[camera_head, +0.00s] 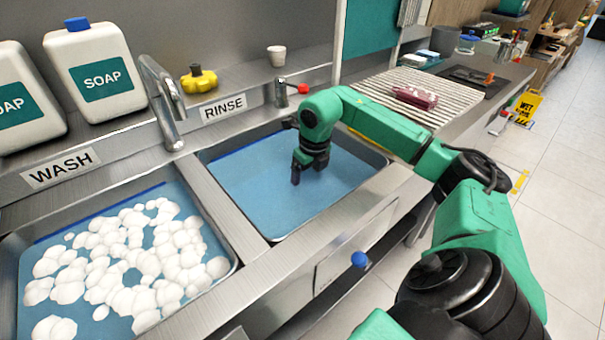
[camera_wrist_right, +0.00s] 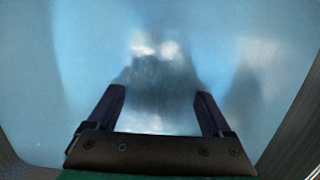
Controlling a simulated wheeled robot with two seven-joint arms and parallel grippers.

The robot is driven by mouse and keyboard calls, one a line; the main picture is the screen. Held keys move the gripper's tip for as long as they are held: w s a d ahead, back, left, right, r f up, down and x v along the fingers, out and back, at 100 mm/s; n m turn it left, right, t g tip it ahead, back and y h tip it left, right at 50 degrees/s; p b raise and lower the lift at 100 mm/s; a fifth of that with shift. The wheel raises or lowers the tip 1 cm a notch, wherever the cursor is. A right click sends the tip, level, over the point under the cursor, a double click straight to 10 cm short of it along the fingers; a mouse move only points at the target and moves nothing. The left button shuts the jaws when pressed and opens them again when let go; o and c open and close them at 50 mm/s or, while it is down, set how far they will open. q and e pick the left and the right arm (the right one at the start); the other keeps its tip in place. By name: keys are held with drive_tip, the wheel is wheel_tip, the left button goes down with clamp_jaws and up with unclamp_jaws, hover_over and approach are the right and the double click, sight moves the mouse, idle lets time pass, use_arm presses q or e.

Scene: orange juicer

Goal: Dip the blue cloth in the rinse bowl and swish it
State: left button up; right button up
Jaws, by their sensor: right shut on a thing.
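My right gripper (camera_head: 310,171) points down over the rinse basin (camera_head: 232,205), its dark fingertips at or just above the blue water. In the right wrist view its two fingers (camera_wrist_right: 160,95) stand some way apart, with blurred blue water, bright glints and a dark reflection beyond them. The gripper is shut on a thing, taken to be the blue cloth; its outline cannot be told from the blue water. Whether the cloth is under the surface cannot be seen. My left gripper is not in view.
The wash basin (camera_head: 120,255) with white foam lies to the left, past a steel divider. Soap jugs (camera_head: 95,70), a yellow bottle (camera_head: 198,78) and a white cup (camera_head: 277,56) line the back. A ribbed drainboard (camera_head: 385,92) is on the right.

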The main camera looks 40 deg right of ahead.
wheel_tip(320, 180, up, 16)
drive_tip(key=p, duration=1.4)
drive_tip(key=shift+s, duration=0.1)
